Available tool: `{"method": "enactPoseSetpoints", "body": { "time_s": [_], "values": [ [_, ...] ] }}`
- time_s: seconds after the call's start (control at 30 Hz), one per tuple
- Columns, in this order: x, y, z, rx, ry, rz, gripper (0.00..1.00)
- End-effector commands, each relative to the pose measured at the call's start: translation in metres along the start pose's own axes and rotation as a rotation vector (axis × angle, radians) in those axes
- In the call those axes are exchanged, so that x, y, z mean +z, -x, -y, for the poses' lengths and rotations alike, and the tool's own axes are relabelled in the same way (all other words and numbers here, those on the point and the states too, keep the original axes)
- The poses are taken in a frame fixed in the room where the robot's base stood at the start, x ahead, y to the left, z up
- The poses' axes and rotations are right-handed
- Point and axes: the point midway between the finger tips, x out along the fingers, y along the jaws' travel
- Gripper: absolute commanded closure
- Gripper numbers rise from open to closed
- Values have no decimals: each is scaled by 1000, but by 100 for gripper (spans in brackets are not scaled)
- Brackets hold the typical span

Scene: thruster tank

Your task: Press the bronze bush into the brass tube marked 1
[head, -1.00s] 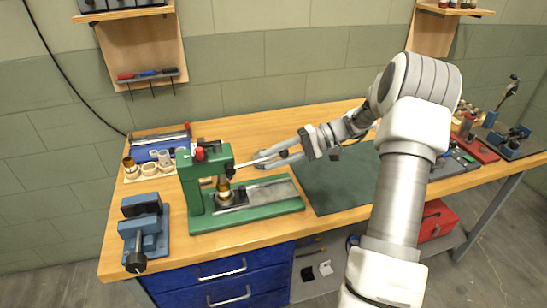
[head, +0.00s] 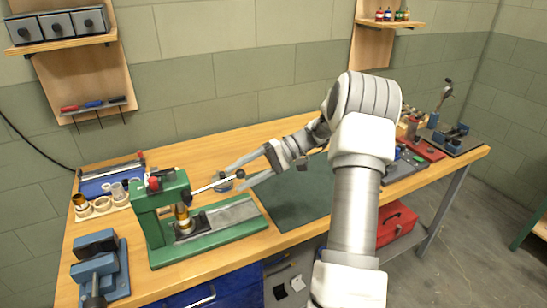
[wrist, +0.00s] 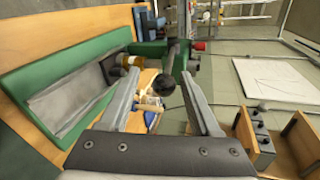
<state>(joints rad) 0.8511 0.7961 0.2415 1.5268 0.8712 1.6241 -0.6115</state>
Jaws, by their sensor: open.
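The green arbor press (head: 145,222) stands at the left of the bench. A brass-coloured piece (head: 182,213) stands upright under its ram; it also shows in the wrist view (wrist: 129,61). I cannot tell bush from tube there, and no number is readable. The press lever (head: 208,185) sticks out to the right and slightly up, ending in a black ball knob (wrist: 164,85). My gripper (head: 232,177) is open at the lever's end. In the wrist view, the knob appears between my two spread fingers (wrist: 160,70), with no clear contact.
A blue vise (head: 97,265) is at the front left. A dark green mat (head: 295,200) lies clear right of the press. A red toolbox (head: 395,222) sits below the bench.

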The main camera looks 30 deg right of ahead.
Motion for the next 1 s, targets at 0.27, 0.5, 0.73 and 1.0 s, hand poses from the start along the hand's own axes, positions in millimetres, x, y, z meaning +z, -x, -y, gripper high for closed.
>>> {"method": "enactPoseSetpoints", "body": {
  "time_s": [0.27,0.5,0.73,1.0],
  "values": [
    [-1,70,-2,0,-1,-5,36],
    [0,115,-2,1,-1,-2,36],
    [0,136,-2,0,-2,0,36],
    [0,140,-2,1,-4,1,36]
  ]
}}
